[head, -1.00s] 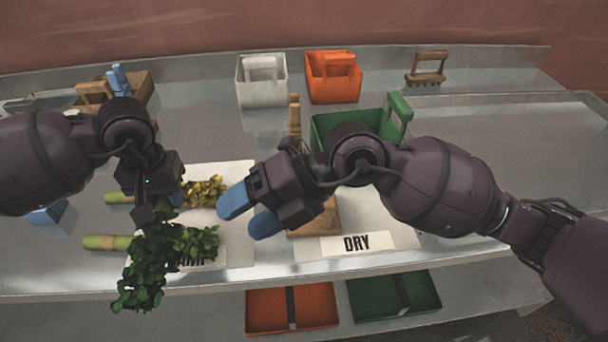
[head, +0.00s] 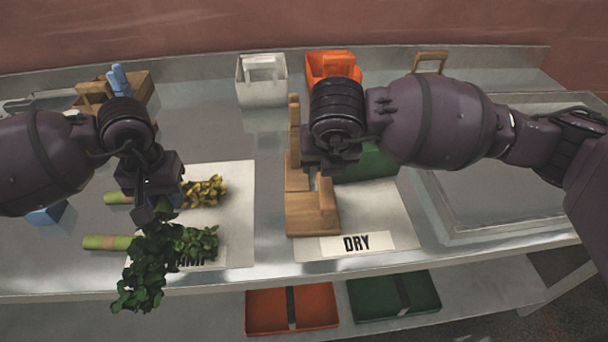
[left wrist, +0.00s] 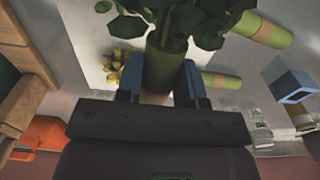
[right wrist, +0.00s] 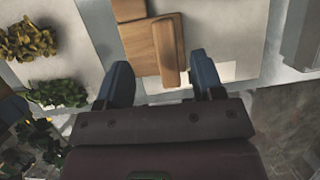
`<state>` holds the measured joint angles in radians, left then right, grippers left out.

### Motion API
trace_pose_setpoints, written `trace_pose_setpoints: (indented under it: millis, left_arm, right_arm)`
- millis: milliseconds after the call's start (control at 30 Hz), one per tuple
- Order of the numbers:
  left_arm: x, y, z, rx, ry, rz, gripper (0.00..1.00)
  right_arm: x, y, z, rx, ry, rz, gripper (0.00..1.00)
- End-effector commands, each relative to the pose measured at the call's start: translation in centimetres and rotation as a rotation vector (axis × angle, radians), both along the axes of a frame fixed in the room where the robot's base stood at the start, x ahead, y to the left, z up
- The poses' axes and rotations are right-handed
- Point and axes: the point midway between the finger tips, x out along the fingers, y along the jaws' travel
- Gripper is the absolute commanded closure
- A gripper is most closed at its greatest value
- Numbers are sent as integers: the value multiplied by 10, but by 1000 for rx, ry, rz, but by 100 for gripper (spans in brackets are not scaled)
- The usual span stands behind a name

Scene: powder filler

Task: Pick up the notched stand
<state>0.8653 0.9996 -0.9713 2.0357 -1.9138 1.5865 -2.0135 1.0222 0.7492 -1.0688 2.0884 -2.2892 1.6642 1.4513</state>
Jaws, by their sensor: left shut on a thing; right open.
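The wooden notched stand (head: 314,215) stands on the right-hand white mat marked DRY, with a flat base and upright pieces. My right gripper (right wrist: 162,75) is open and empty above it. In the right wrist view, a wooden upright block (right wrist: 165,50) of the stand shows between and beyond the blue fingertips, apart from them. In the head view my right wrist hides its fingers and part of the stand. My left gripper (head: 148,208) is shut on a leafy green bunch (head: 150,265), held by its thick green stem (left wrist: 163,70) over the left mat.
Green rolls (head: 107,242) and yellow (head: 207,190) and green leafy bunches lie by the left mat (head: 240,215). White (head: 262,90) and orange (head: 328,63) carriers stand behind. A green carrier (head: 370,165) is right behind the stand. A clear tray lies at right.

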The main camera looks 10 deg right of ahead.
Motion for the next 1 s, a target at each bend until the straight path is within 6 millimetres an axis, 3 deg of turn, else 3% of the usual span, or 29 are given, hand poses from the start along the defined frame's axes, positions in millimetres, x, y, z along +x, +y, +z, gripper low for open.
trace_pose_setpoints:
  millis: [200,467,733,1000]
  left_arm:
    - [0,0,0,0,0,0,90]
    - [0,0,2,0,-1,0,90]
    - [0,0,5,0,-3,0,90]
    - [0,0,5,0,-3,0,90]
  right_arm:
    - [12,0,-29,2,1,2,38]
    - [17,-2,-44,2,2,2,38]
    - [28,-7,-78,2,2,2,38]
    - [32,-7,-88,2,2,2,38]
